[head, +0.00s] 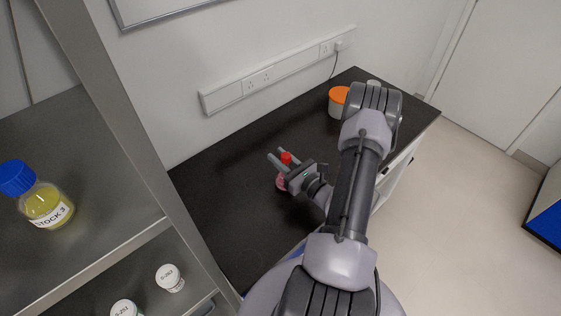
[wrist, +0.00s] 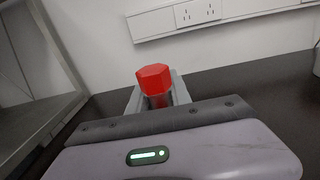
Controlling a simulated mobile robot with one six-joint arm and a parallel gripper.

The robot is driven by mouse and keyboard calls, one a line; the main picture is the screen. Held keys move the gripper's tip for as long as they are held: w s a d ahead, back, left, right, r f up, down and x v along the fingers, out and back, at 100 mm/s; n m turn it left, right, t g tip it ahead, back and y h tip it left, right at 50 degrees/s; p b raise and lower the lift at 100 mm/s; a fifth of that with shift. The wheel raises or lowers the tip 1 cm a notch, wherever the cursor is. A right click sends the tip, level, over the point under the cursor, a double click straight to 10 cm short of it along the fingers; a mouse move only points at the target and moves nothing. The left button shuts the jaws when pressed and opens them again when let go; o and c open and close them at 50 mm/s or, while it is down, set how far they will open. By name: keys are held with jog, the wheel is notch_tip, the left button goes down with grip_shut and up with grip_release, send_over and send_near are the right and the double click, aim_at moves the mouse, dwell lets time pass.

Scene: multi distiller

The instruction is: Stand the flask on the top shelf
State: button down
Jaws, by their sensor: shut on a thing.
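The flask has a red stopper (head: 286,157) and a pinkish lower part (head: 281,182) that shows beside my gripper. My gripper (head: 281,160) is shut on the flask, over the black bench. In the wrist view the red stopper (wrist: 154,80) stands up between the fingers (wrist: 154,98); the flask's body is hidden behind the gripper housing. I cannot tell whether the flask touches the bench. A grey metal shelf unit stands at the left, and its upper visible shelf (head: 110,215) holds a bottle.
The blue-capped bottle labelled STOCK 3 (head: 46,203) stands on that shelf. White-lidded jars (head: 170,278) stand on the shelf below. An orange-lidded tub (head: 338,101) is at the bench's far end. The shelf upright (head: 130,140) rises beside the bench (head: 215,185).

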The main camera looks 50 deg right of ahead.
notch_tip(320, 180, up, 3)
jog(key=shift+f+p, duration=0.2)
jog(key=shift+p, duration=0.15)
jog(key=s+a+r+p, duration=0.1)
jog(key=s, duration=1.5)
jog(key=shift+a, duration=0.4)
